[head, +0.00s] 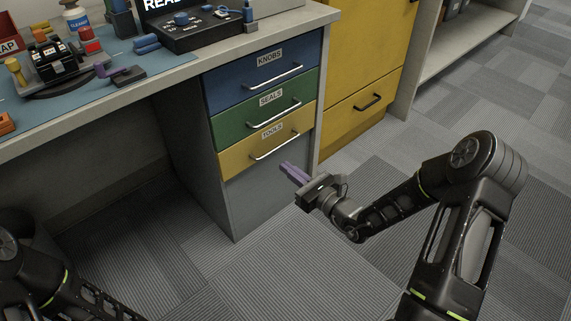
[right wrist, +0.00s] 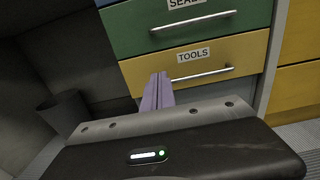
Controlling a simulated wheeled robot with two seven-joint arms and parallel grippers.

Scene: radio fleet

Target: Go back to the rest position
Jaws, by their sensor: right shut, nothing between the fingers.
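My right gripper (head: 295,174) is in front of the drawer unit, near the yellow drawer labelled TOOLS (head: 240,158). Its purple fingers are shut with nothing between them. In the right wrist view the fingers (right wrist: 158,92) point at the TOOLS drawer (right wrist: 222,58), left of its handle. I cannot tell from these views how far apart the fingers and the drawer front are. My left arm shows at the bottom left of the head view, but its gripper is out of view.
The blue KNOBS drawer (head: 240,85) and green SEALS drawer (head: 245,124) look closed. A workbench (head: 165,68) carries a radio device, tools and a bottle. A yellow cabinet (head: 365,70) stands to the right. Carpeted floor (head: 300,260) is clear in front.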

